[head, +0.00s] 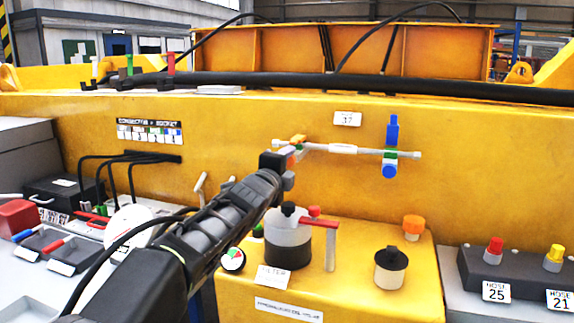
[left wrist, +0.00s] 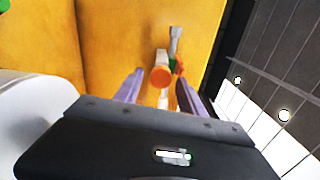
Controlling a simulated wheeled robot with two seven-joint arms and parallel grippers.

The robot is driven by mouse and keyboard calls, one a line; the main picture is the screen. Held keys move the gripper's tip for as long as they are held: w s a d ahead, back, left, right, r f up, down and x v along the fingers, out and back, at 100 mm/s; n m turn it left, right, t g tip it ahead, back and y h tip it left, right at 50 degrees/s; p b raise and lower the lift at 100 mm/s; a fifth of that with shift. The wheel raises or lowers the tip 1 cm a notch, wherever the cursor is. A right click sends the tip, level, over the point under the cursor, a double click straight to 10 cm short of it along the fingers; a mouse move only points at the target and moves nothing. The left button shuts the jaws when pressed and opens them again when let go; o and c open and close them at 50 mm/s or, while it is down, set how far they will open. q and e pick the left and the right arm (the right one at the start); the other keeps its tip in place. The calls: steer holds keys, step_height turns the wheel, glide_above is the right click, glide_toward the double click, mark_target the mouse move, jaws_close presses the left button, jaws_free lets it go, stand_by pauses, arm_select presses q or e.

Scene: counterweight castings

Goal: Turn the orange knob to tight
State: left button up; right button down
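An orange knob (left wrist: 160,77) shows end-on in the left wrist view, on the left end of a horizontal grey pipe. In the head view only an orange piece (head: 298,140) of that fitting shows; my left gripper hides most of it. My left gripper (head: 285,160) is in front of this fitting. In the left wrist view its two fingers (left wrist: 158,92) stand apart, with the knob seen between them. I see no contact with either finger. My right gripper is not in view. No tight marking is readable.
A valve with a blue handle (head: 392,132) is at the pipe's right end. Below, a yellow tank (head: 340,290) carries a filter canister (head: 288,245), a red-handled lever (head: 330,245), a black-capped neck (head: 390,270) and an orange cap (head: 413,224). Hose boxes (head: 510,275) are at right.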

arm_select(q)
steer(key=shift+s, duration=0.1)
steer(key=shift+s+a+b, duration=0.1)
steer(key=shift+s+b, duration=0.2)
steer(key=shift+b, duration=0.1)
steer(key=b+v, duration=0.3)
steer(key=v, duration=0.3)
steer(key=shift+f+b, duration=0.1)
steer(key=shift+b, duration=0.25)
steer(key=shift+s+a, duration=0.15)
steer(key=shift+s, duration=0.3)
steer(key=shift+r, duration=0.2)
